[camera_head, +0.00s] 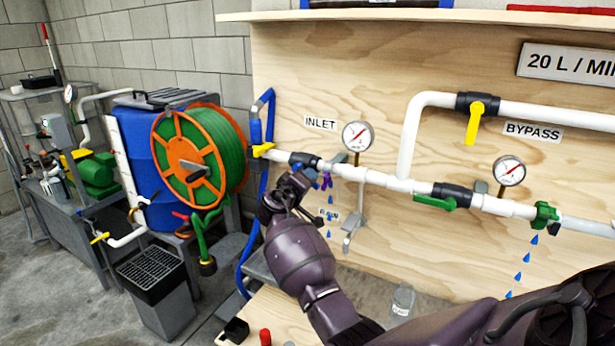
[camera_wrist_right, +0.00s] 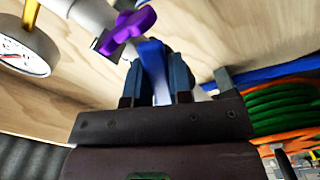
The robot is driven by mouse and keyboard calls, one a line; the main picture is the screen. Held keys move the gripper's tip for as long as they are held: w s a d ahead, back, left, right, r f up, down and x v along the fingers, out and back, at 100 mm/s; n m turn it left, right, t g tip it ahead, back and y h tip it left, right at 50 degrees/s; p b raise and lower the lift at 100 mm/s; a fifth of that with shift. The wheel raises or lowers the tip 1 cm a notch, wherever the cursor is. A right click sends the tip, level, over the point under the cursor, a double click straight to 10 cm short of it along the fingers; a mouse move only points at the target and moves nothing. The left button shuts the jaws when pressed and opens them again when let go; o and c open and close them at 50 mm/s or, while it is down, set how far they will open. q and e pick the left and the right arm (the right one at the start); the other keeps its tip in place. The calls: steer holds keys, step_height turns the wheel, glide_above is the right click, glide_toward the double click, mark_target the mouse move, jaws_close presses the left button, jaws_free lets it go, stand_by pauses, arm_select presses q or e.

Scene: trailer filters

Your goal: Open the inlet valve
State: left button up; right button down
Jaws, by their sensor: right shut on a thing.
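The white sign INLET (camera_head: 320,123) hangs above a white pipe with a black valve body (camera_head: 303,160), the inlet valve. My right gripper (camera_head: 291,184) is just below this valve body. In the right wrist view my gripper (camera_wrist_right: 157,75) is shut on a blue handle (camera_wrist_right: 153,60), which lies between its dark fingers. The handle is hidden by the gripper in the head view. A small purple handle (camera_head: 327,181) is just right of the gripper; it also shows in the wrist view (camera_wrist_right: 130,30). My left gripper is not in view.
A pressure gauge (camera_head: 358,136) stands on the pipe close to the right. A yellow handle (camera_head: 262,150) and a blue hose (camera_head: 256,190) are to the left. A green valve handle (camera_head: 435,202) is further right. Blue drops (camera_head: 329,232) show below the purple handle.

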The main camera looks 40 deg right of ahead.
steer(key=shift+s+r+n+p, duration=0.15)
steer(key=shift+r+n+p, duration=0.15)
steer(key=shift+r+n, duration=0.2)
steer(key=shift+d+r+n+p, duration=0.1)
steer(key=shift+n+p, duration=0.25)
steer(key=shift+n, duration=0.05)
steer(key=n+p, duration=0.2)
steer(key=n, duration=0.1)
steer(key=shift+s+r, duration=0.15)
steer(key=shift+r, duration=0.25)
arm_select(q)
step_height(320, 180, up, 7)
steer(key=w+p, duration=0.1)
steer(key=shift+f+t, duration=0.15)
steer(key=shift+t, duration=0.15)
arm_select(e)
steer(key=shift+r+n, duration=0.15)
steer(key=shift+n, duration=0.65)
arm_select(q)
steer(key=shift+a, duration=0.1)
arm_select(e)
steer(key=c, duration=1)
jaws_free()
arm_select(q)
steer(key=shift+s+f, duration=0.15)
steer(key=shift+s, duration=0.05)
